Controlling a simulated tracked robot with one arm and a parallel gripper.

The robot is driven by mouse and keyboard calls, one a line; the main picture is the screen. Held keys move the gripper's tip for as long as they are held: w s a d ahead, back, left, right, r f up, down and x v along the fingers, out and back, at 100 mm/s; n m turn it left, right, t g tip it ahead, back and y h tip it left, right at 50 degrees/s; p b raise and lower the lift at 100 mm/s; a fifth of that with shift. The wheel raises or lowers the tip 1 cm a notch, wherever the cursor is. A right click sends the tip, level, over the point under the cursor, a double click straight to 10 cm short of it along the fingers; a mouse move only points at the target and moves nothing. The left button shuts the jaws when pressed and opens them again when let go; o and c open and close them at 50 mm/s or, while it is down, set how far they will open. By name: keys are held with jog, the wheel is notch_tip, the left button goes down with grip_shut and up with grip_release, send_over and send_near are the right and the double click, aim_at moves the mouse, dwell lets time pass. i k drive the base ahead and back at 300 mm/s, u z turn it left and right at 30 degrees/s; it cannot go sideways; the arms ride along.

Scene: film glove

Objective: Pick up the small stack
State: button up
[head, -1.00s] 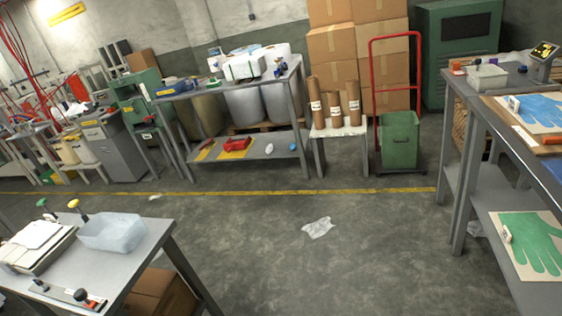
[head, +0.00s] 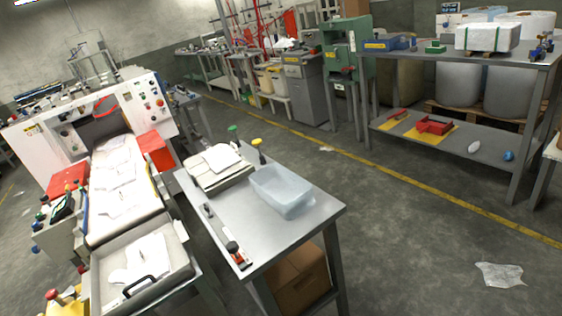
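My gripper is not in view. A few thin white sheets or gloves (head: 140,262) lie in a grey tray (head: 98,272) with a black handle, at the lower left. Another small white stack (head: 221,157) rests on a flat grey device (head: 200,182) on the metal table (head: 225,210). I cannot tell which of these the task calls the small stack. A translucent pale blue bin (head: 282,190) stands on the same table, right of the device.
A white machine (head: 145,105) with a belt (head: 120,212) carrying white glove shapes stands left. A cardboard box (head: 298,275) sits under the table. Crumpled film (head: 499,274) lies on the floor at right. The floor between the tables and the yellow line (head: 400,178) is mostly clear.

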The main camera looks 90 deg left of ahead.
aim_at(128, 199)
jog(key=u, duration=1.3)
jog(key=i, duration=0.2)
jog(key=u, duration=2.15)
jog(key=k, duration=0.9)
jog(key=u, duration=0.25)
jog(key=i, duration=0.8)
jog(key=z, duration=0.25)
